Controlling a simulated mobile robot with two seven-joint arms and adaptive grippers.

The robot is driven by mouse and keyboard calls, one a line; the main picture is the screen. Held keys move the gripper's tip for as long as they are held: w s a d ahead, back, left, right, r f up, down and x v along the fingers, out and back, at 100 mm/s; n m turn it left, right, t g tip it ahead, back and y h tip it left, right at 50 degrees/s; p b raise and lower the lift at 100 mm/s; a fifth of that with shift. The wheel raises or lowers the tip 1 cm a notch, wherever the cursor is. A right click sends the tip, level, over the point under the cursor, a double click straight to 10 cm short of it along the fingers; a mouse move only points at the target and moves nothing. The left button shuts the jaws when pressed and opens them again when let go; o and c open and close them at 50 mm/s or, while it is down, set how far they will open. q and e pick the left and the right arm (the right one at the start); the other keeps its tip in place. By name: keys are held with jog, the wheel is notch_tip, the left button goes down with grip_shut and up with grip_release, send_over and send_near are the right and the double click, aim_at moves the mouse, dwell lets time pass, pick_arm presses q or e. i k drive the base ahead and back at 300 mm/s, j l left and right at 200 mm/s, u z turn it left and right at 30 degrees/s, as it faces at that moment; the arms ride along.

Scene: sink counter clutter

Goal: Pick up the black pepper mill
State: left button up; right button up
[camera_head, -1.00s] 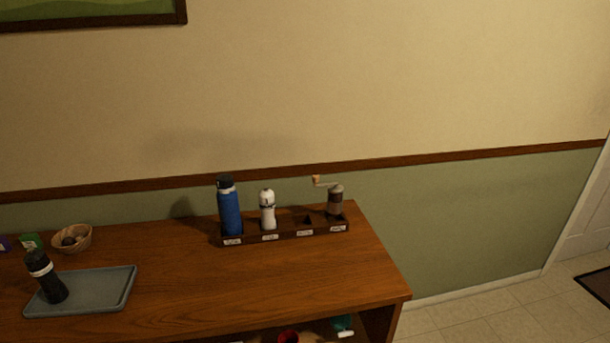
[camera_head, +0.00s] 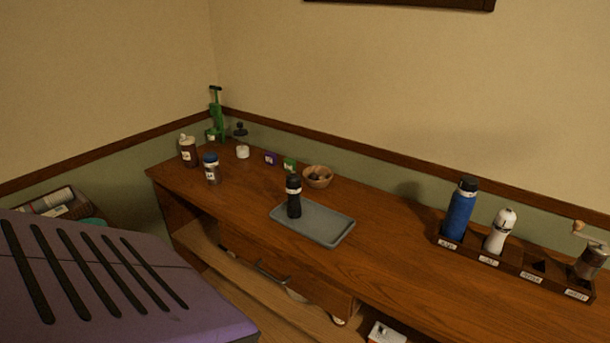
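The black pepper mill (camera_head: 293,197) appears to be the dark upright item with a pale band near its top. It stands on the left part of a grey tray (camera_head: 335,233) on the wooden counter. Nothing touches it from the sides. Neither of my grippers shows in the head view.
A dark rack (camera_head: 515,267) at right holds a blue bottle (camera_head: 460,209), a white mill (camera_head: 500,231) and a hand grinder (camera_head: 590,260), with one empty slot. A wicker bowl (camera_head: 318,176) stands behind the tray. Several bottles stand at the far left. A purple slatted object (camera_head: 110,290) fills the lower left.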

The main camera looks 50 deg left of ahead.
aim_at(294, 210)
jog(key=u, duration=1.6)
